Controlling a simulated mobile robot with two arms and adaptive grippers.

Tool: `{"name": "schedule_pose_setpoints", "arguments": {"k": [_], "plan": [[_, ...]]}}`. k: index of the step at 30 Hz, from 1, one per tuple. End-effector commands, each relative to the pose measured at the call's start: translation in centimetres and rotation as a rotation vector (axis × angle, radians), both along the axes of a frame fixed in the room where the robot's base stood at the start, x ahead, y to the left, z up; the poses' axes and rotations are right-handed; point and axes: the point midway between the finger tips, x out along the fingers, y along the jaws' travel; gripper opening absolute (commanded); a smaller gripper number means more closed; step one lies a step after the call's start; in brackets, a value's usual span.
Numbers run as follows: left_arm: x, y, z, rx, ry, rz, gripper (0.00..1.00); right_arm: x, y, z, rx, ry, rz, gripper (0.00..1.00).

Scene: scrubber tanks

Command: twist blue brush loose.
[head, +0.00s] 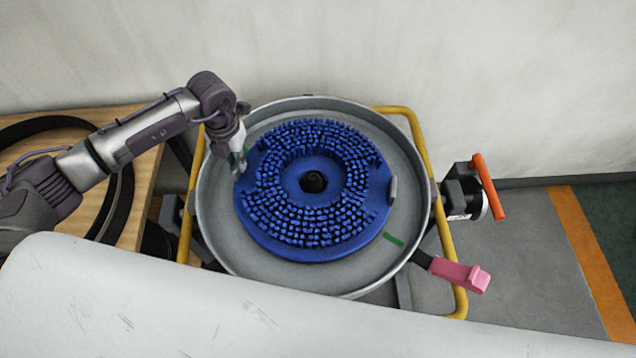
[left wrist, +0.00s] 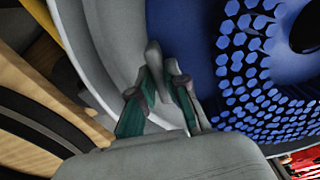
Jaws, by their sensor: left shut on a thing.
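The round blue brush (head: 262,229) lies bristles up in a wide grey pan (head: 222,238), with a dark hub at its centre. A small grey lug (head: 393,190) stands at the brush's right edge. My left gripper (head: 238,170) is at the brush's left edge, pointing down. In the left wrist view my left gripper (left wrist: 164,78) is shut on a grey lug (left wrist: 153,54) beside the blue brush (left wrist: 200,62). The fingers hide part of that lug. My right gripper is not in view.
A yellow tube frame (head: 416,135) surrounds the pan. A pink-handled lever (head: 460,274) and an orange handle (head: 488,187) stick out at right. A green mark (head: 393,239) lies on the pan floor. A wooden table (head: 146,160) with black rings is at left; a pale wall stands behind.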

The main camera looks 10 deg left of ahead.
Motion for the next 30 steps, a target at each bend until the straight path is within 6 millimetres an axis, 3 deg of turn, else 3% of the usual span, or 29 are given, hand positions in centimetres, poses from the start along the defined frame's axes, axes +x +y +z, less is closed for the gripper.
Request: {"name": "schedule_pose_setpoints", "arguments": {"k": [30], "plan": [[-2.2,0.1,0.1,0.005,0.003,0.122,0.0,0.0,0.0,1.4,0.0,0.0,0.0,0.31]]}}
